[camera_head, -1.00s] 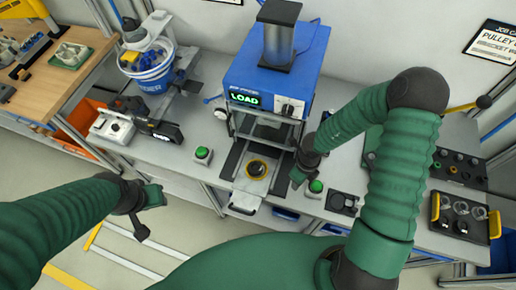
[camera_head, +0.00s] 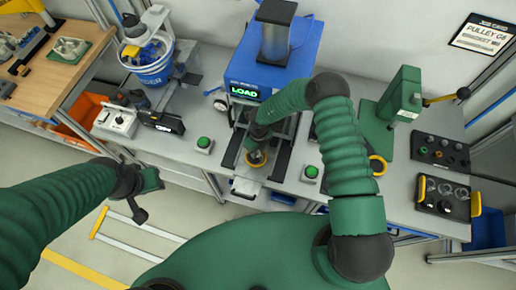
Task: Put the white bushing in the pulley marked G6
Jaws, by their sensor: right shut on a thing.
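My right gripper (camera_head: 257,153) points down over the sliding tray of the blue press (camera_head: 265,75). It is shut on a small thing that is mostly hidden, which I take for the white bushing. The pulley (camera_head: 257,160) sits in the tray's nest just below the fingers, largely covered by them; a little of its yellow rim shows. I cannot tell whether the held thing touches the pulley. My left gripper (camera_head: 148,190) hangs empty in front of the bench at the left; its finger gap is not clear.
The press display reads LOAD. Green buttons (camera_head: 203,143) flank the tray. A green hand press (camera_head: 400,110) stands at right, with a yellow ring (camera_head: 377,165) by my arm. A dark tray (camera_head: 441,153) holds several small parts. A wall card (camera_head: 484,33) reads PULLEY G6.

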